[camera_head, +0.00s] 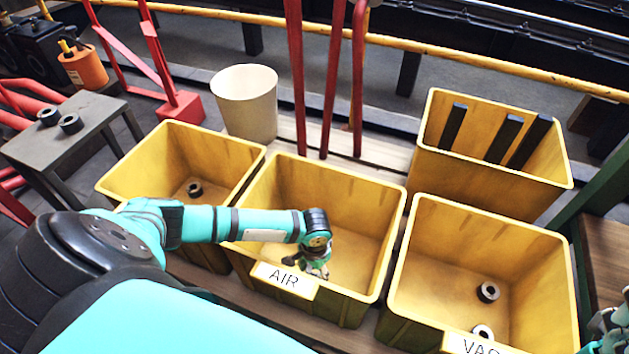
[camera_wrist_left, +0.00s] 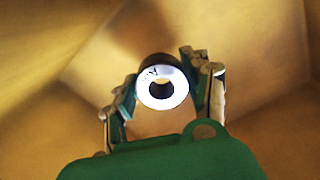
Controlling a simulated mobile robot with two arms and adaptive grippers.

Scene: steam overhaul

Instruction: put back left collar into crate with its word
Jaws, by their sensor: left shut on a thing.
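My left gripper (camera_head: 316,264) reaches down over the yellow crate labelled AIR (camera_head: 285,279), inside its front rim. In the left wrist view its fingers (camera_wrist_left: 165,84) are shut on a collar (camera_wrist_left: 163,103), a dark ring with a white end face and a round hole. Small dark letters on that face seem to include an A; the rest is hard to read. The crate's yellow walls surround it. In the head view I cannot make out the held collar. My right gripper (camera_head: 612,326) is only partly in view at the lower right edge; its jaws are unclear.
The VAC-labelled crate (camera_head: 408,290) on the right holds two collars (camera_head: 488,292). The left crate (camera_head: 125,172) holds one collar (camera_head: 194,189). A back crate (camera_head: 530,185) holds dark bars. Two collars (camera_head: 69,124) lie on a grey table (camera_head: 95,118). Red posts (camera_head: 334,75) stand behind the AIR crate.

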